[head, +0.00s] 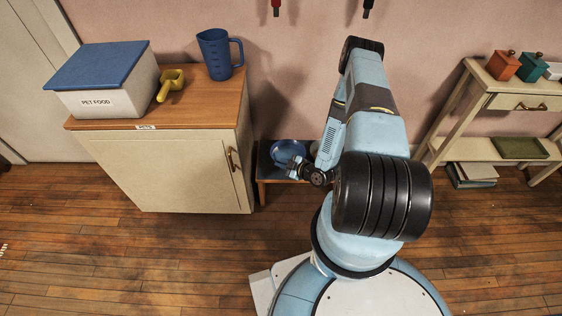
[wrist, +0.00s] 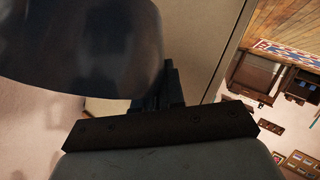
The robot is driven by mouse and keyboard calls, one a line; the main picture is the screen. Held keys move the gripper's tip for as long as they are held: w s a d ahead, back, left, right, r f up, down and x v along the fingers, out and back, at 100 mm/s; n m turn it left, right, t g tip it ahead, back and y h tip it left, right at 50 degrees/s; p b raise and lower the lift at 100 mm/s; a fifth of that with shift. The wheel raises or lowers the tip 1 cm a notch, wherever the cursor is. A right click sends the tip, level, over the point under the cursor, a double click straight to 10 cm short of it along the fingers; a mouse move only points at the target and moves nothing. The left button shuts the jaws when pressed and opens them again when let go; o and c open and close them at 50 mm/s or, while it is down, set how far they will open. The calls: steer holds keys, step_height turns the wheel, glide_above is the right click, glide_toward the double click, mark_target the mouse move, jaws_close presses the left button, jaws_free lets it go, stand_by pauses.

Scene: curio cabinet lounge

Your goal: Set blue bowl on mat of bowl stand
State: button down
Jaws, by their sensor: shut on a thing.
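The blue bowl (head: 288,153) is at the low stand between the cabinet and my arm in the head view. My gripper (head: 300,168) is shut on its near right edge. In the wrist view the bowl (wrist: 85,45) fills the upper left as a dark blue curved side, with my gripper (wrist: 170,88) against it. The bowl stand (head: 263,172) is a low wooden piece with a dark top. The bowl covers part of that top, and I cannot tell whether it touches it. My arm hides the stand's right part.
A cabinet (head: 170,165) stands close on the left, with a pet food bin (head: 105,95), a yellow scoop (head: 170,84) and a blue jug (head: 220,55) on top. A shelf table (head: 500,148) stands at the right. The wooden floor in front is clear.

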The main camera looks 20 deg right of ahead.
mark_target(288, 156)
steer(key=w, duration=0.1)
steer(key=w+f, duration=0.1)
steer(key=w, duration=0.1)
steer(key=w+f, duration=0.1)
steer(key=w, duration=0.1)
steer(key=shift+w+f, duration=0.85)
steer(key=shift+f, duration=0.2)
steer(key=shift+w+f, duration=0.8)
steer(key=shift+f, duration=0.25)
steer(key=shift+w+f, duration=0.85)
steer(key=shift+f, duration=1.6)
steer(key=c, duration=1.2)
jaws_free()
steer(key=shift+c, duration=0.2)
steer(key=shift+s+d, duration=0.1)
